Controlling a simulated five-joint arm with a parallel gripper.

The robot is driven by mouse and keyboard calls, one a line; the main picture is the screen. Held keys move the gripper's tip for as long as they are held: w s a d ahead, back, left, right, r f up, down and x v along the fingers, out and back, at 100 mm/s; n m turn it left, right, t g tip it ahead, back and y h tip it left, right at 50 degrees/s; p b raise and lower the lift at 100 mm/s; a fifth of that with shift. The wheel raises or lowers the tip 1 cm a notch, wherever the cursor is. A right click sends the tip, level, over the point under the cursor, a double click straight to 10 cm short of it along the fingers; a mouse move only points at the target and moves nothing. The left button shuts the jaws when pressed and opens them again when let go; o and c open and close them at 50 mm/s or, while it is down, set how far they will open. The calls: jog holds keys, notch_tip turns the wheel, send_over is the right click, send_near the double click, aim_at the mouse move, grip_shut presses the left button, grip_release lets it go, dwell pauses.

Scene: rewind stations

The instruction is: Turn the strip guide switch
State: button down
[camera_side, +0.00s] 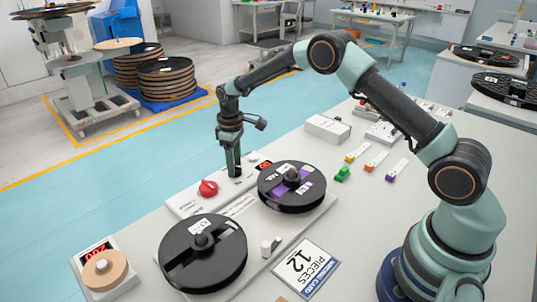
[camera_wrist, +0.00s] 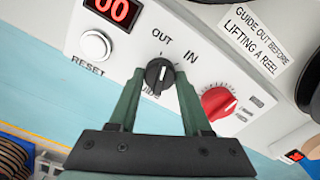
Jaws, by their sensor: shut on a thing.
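The strip guide switch is a black knob (camera_wrist: 159,76) on a white panel (camera_wrist: 225,60), with OUT and IN printed beyond it and a partly hidden GUIDE label below. Its white pointer mark faces roughly toward the space between OUT and IN; I cannot tell exactly which it favours. My gripper (camera_wrist: 158,85) is shut on this knob, one green finger at each side. In the side view my gripper (camera_side: 234,173) points straight down onto the panel, and the knob is hidden there.
A red knob (camera_wrist: 217,103) sits close right of my fingers; a white RESET button (camera_wrist: 95,45) and red display (camera_wrist: 112,10) are left. A counter with a tan disc (camera_side: 105,269) is at the left.

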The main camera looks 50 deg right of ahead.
jog(key=shift+r+n, duration=0.1)
jog(key=shift+n, duration=0.9)
jog(key=shift+c, duration=1.7)
grip_release()
notch_tip(320, 180, up, 12)
jog(key=shift+r, duration=0.1)
